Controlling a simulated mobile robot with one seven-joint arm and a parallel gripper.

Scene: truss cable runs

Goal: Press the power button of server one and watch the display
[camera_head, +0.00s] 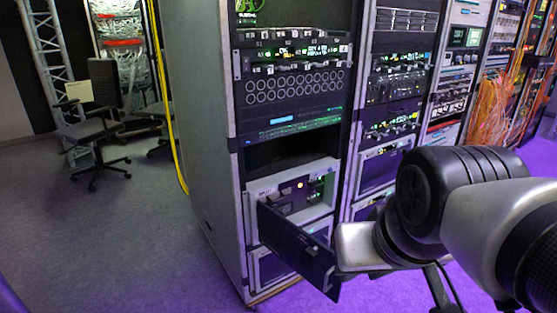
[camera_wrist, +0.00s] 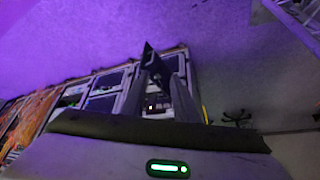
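Server one is not clearly labelled; the lit unit (camera_head: 300,196) low in the nearest rack is the likely one. In the wrist view, which is upside down, the unit's front (camera_wrist: 154,106) shows small and dim behind the door (camera_wrist: 152,62). My gripper (camera_wrist: 160,80) shows there as two grey fingers standing apart. In the head view its fingertips are hidden; my wrist is beside the door's outer end, and I cannot tell whether they touch.
Above the unit are a dark gap, a blue-lit display (camera_head: 282,120) and rows of round ports (camera_head: 295,87). More racks (camera_head: 395,90) and orange cables (camera_head: 492,112) stand to the right. An office chair (camera_head: 95,125) is at the left. The grey floor (camera_head: 110,240) left of the rack is clear.

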